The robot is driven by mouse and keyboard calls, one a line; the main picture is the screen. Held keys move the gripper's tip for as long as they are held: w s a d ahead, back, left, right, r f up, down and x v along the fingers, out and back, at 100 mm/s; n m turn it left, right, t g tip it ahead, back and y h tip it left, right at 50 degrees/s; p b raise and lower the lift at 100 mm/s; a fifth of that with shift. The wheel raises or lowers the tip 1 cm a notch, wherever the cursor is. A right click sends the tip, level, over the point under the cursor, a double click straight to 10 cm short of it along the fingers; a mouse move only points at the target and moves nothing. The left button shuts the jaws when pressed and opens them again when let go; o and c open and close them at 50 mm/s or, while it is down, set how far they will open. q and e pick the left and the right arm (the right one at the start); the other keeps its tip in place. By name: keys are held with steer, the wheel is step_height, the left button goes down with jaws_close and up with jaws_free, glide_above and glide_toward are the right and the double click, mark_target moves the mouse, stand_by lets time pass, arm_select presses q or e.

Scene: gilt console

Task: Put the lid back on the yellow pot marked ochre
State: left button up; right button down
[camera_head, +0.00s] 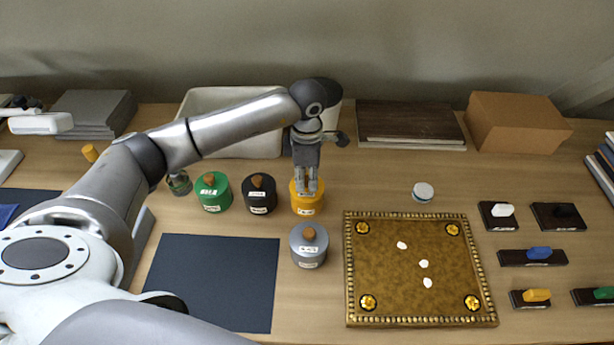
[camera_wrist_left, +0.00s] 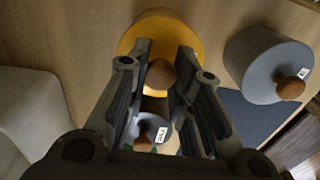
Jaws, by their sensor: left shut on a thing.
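The yellow pot (camera_head: 297,203) stands on the table at the right end of a row of pots, a label on its front. My left gripper (camera_head: 311,186) points down over its top, fingers shut on the wooden knob (camera_wrist_left: 160,75) of the yellow lid (camera_wrist_left: 180,26). The lid is at the pot's top; the fingers partly hide it, and I cannot tell whether it is fully seated. My right gripper is not in view.
A black pot (camera_head: 259,197) and a green pot (camera_head: 213,196) stand left of the yellow one. A grey pot (camera_head: 300,244) stands just in front. A gilt-framed panel (camera_head: 437,310) lies at right. A dark mat (camera_head: 215,280) lies front left.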

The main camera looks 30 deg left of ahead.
arm_select(q)
steer(key=shift+f+b, duration=0.2)
steer(key=shift+b, duration=0.35)
stand_by(0.8)
stand_by(0.3)
steer(key=o, duration=1.5)
steer(key=shift+c, duration=0.2)
steer(key=shift+r, duration=0.1)
steer(key=shift+r+p, duration=1.85)
steer(key=shift+r, duration=1.6)
jaws_close()
